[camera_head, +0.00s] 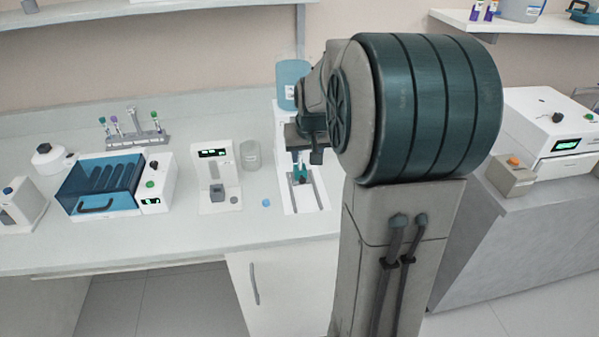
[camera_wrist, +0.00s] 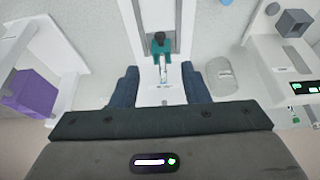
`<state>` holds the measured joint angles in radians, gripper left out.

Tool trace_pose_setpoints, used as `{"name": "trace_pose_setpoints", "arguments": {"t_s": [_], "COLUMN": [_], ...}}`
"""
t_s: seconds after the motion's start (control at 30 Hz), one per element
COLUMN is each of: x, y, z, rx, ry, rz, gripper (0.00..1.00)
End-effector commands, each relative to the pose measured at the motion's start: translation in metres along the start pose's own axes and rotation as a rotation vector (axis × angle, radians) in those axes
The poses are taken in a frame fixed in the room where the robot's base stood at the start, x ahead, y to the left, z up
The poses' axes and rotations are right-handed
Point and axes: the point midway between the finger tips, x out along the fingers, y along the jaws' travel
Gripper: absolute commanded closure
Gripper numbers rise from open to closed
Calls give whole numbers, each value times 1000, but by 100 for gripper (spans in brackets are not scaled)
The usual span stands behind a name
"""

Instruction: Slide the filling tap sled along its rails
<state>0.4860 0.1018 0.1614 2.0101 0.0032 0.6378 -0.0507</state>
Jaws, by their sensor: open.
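The filling station (camera_head: 285,198) is a tall white stand with a flat base on the bench, partly hidden behind my arm. Its teal sled (camera_head: 300,175) sits between two dark rails on the base. In the wrist view the teal sled (camera_wrist: 161,52) has a dark round knob on top, with a pale spout-like part (camera_wrist: 162,73) beside it. My gripper (camera_wrist: 160,86) is open, its two dark blue fingers wide apart on either side of the station's white body, short of the sled. In the head view my gripper (camera_head: 305,150) is partly hidden, just above and behind the sled.
A small blue cap (camera_head: 266,203) lies in front. A blue-lidded machine (camera_head: 100,187) and a tube rack (camera_head: 135,138) are farther left. The front bench strip is clear.

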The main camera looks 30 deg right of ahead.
Motion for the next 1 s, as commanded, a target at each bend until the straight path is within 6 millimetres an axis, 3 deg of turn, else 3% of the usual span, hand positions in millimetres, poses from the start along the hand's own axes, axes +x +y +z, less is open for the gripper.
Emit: {"name": "trace_pose_setpoints", "arguments": {"t_s": [0.3,0.6,1.0], "x": [60,105,122], "y": [-1,-1,0], "z": [2,1,1], "rx": [-1,-1,0], "ry": [-6,-4,0], "rz": [-2,-1,0], "gripper": [58,58,58]}}
